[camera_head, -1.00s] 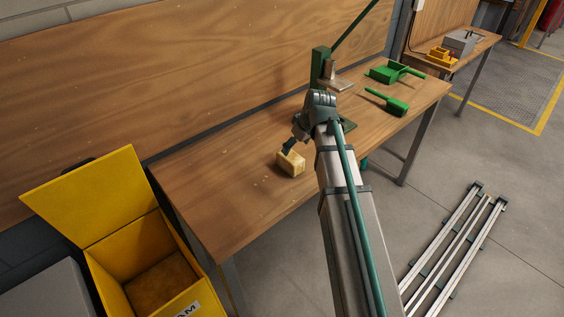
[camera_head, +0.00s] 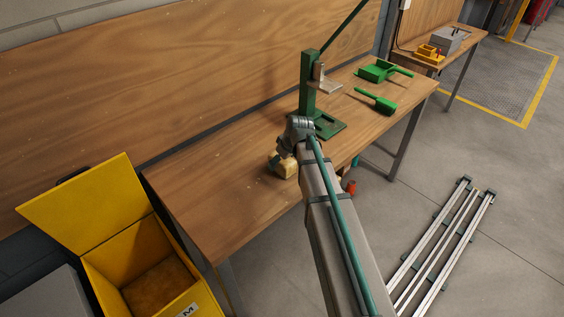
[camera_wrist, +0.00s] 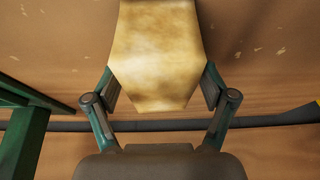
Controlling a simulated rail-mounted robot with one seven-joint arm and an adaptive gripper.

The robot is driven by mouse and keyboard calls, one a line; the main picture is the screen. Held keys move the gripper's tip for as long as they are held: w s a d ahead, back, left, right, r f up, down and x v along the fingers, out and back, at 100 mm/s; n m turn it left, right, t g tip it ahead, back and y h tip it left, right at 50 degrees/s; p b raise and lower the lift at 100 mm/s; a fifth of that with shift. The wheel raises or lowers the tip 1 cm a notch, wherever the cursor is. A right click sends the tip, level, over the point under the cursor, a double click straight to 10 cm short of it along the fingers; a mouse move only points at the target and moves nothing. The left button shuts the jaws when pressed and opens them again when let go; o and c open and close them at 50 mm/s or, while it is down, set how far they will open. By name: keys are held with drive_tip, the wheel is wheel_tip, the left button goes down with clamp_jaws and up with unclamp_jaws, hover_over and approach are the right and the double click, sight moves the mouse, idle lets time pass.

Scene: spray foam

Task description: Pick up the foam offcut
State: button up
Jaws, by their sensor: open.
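The foam offcut (camera_head: 283,167) is a pale yellow block on the wooden bench, partly hidden behind my arm in the head view. In the wrist view the foam offcut (camera_wrist: 156,55) fills the upper middle. My gripper (camera_wrist: 157,88) has a finger on each side of it, the fingers spread and close to its sides. I cannot tell whether they touch it. In the head view my gripper (camera_head: 278,160) is down at the block, its fingertips mostly hidden.
A green press (camera_head: 309,85) stands on the bench just beyond my gripper. A green dustpan (camera_head: 375,72) and green brush (camera_head: 376,101) lie farther right. A yellow open-lidded bin (camera_head: 150,262) stands left of the bench (camera_head: 225,200). The bench's left part is clear.

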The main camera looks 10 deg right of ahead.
drive_tip(key=shift+w+a+f, duration=0.1)
drive_tip(key=shift+w+f, duration=0.1)
drive_tip(key=shift+f, duration=0.35)
drive_tip(key=shift+f, duration=0.25)
idle(0.4)
drive_tip(key=c, duration=1)
drive_tip(key=shift+c, duration=0.2)
